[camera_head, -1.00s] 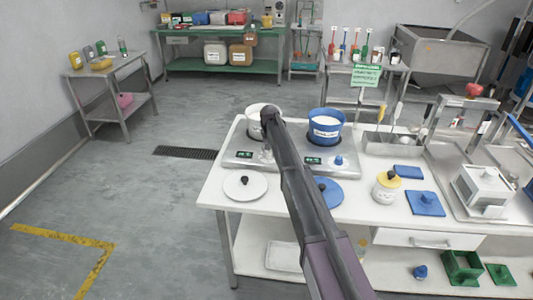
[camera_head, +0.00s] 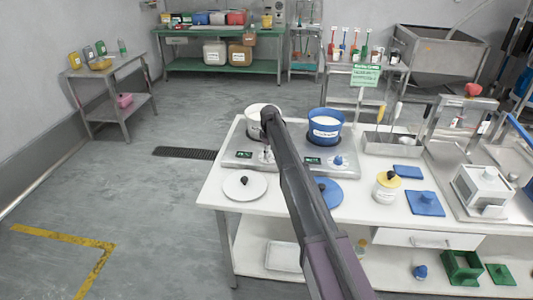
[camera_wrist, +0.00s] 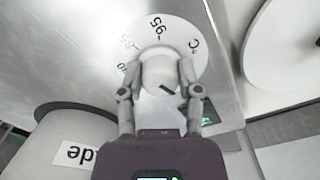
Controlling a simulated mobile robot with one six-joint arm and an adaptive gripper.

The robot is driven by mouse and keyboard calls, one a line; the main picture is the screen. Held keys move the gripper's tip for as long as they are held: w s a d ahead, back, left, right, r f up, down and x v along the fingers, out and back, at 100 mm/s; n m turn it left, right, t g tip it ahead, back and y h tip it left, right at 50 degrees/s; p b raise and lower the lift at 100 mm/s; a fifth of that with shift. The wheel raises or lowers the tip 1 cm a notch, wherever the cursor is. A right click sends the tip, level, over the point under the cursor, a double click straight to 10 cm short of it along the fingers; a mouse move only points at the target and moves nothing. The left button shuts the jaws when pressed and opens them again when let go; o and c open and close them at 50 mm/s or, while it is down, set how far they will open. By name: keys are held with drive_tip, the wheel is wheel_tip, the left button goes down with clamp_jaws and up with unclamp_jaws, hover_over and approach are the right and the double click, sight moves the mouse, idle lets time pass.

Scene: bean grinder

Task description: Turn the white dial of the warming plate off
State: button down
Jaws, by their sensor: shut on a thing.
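The white dial (camera_wrist: 160,72) of the warming plate sits on a round white scale disc (camera_wrist: 190,35) in the wrist view. The disc carries temperature marks, with 95 and 85 legible. A short black mark shows on the dial's near side. My gripper (camera_wrist: 161,76) is shut on the dial, one finger on each side of it. In the head view the steel warming plate (camera_head: 240,160) stands at the left of the white table, and my arm crosses in front of it. The dial there is small and partly hidden.
A white pot (camera_head: 254,112) and a blue pot (camera_head: 325,125) stand on the plates. A blue dial (camera_head: 338,160) is to the right. A white lid (camera_head: 244,185) and a blue lid (camera_head: 330,190) lie on the table in front. A yellow-topped jar (camera_head: 386,186) stands farther right.

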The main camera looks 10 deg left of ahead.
drive_tip(key=shift+w+a+n, duration=0.1)
drive_tip(key=shift+w+n, duration=0.1)
drive_tip(key=shift+n, duration=1.1)
drive_tip(key=shift+c, duration=1.4)
unclamp_jaws()
drive_tip(key=shift+s, duration=0.1)
drive_tip(key=s+d+r+m+p, duration=0.1)
drive_tip(key=s+d+m, duration=0.1)
drive_tip(key=s+d, duration=0.3)
drive_tip(key=s+d+r+m+p, duration=0.1)
drive_tip(key=s+d+m, duration=0.1)
drive_tip(key=s+d, duration=0.4)
drive_tip(key=s+d+r+m+p, duration=0.1)
drive_tip(key=s+d+m, duration=0.2)
drive_tip(key=s, duration=0.7)
drive_tip(key=shift+d, duration=1.35)
drive_tip(key=s+d+r+m+p, duration=0.1)
drive_tip(key=s+d+m, duration=0.2)
drive_tip(key=s, duration=0.7)
drive_tip(key=s+d+r+m+p, duration=0.1)
drive_tip(key=s+d+m, duration=0.3)
drive_tip(key=s, duration=0.6)
drive_tip(key=d, duration=0.2)
drive_tip(key=shift+s+d+r, duration=0.15)
drive_tip(key=shift+s+d, duration=0.15)
drive_tip(key=shift+s, duration=0.05)
